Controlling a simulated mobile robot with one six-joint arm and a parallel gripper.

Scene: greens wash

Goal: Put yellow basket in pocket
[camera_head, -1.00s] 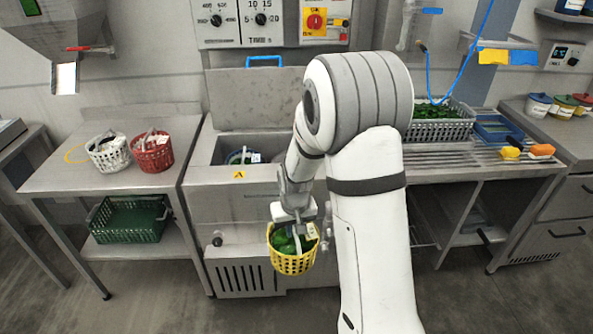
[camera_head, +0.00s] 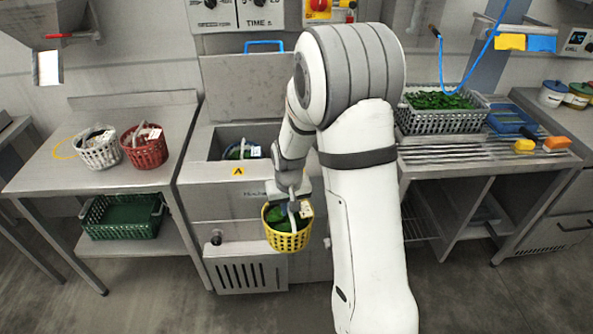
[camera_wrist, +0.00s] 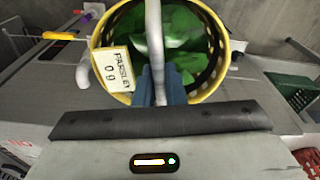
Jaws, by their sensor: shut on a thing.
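The yellow basket (camera_head: 288,238) holds green leaves and hangs from my gripper (camera_head: 291,194) in front of the steel wash machine. My gripper is shut on the basket's pale handle. In the wrist view the yellow basket (camera_wrist: 222,28) shows from above, with the handle running between my fingers (camera_wrist: 160,90). A white tag (camera_wrist: 114,69) with dark print, partly readable as "PARSLEY 0 g", sits at its rim. The machine's open basin (camera_head: 221,147), marked by a yellow "A" label, is behind and above the basket. I cannot make out separate pockets.
A white basket (camera_head: 98,150) and a red basket (camera_head: 145,150) stand on the left table (camera_head: 60,180). A green crate (camera_head: 122,218) is on its lower shelf. A grey crate of greens (camera_head: 440,122) stands on the right counter. The raised lid (camera_head: 235,85) is behind the basin.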

